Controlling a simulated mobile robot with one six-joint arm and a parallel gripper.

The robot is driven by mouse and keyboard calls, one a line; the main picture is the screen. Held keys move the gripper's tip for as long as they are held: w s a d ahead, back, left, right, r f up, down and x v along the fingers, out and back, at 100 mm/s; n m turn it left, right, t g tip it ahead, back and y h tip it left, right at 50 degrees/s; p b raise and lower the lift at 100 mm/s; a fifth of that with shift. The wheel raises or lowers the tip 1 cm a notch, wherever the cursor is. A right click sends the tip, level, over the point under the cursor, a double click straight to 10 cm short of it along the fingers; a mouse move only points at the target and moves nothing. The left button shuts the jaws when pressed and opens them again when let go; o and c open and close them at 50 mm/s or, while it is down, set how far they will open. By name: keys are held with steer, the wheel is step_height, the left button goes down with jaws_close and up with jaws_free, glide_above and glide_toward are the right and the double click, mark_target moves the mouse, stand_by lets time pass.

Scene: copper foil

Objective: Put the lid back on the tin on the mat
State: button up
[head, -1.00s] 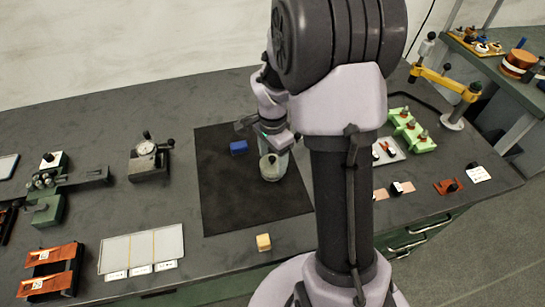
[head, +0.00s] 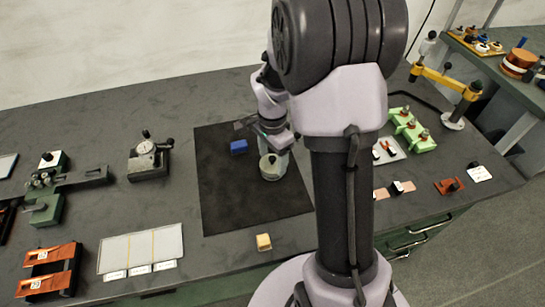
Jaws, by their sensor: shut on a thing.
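A pale grey-green round tin (head: 271,173) stands upright on the black mat (head: 240,212), right of its middle. My gripper (head: 272,149) is just above the tin's top, shut on what looks like the lid (head: 270,158), a small round top with a dark knob. The lid lies over the tin's mouth. From this distance I cannot tell whether it is seated flush or slightly raised. My wrist partly hides the far side of the tin.
A blue block (head: 239,147) lies on the mat left of the tin. A yellow block (head: 264,242) sits in front of the mat. A dial gauge block (head: 149,158) stands to the left.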

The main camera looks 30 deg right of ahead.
steer(key=o, duration=1.6)
step_height(320, 180, up, 7)
steer(key=p, duration=0.5)
steer(key=shift+r, duration=0.1)
jaws_close()
stand_by(0.4)
steer(key=shift+f, duration=0.2)
steer(key=shift+f+b, duration=1.9)
steer(key=shift+f, duration=0.4)
steer(key=shift+r, duration=0.1)
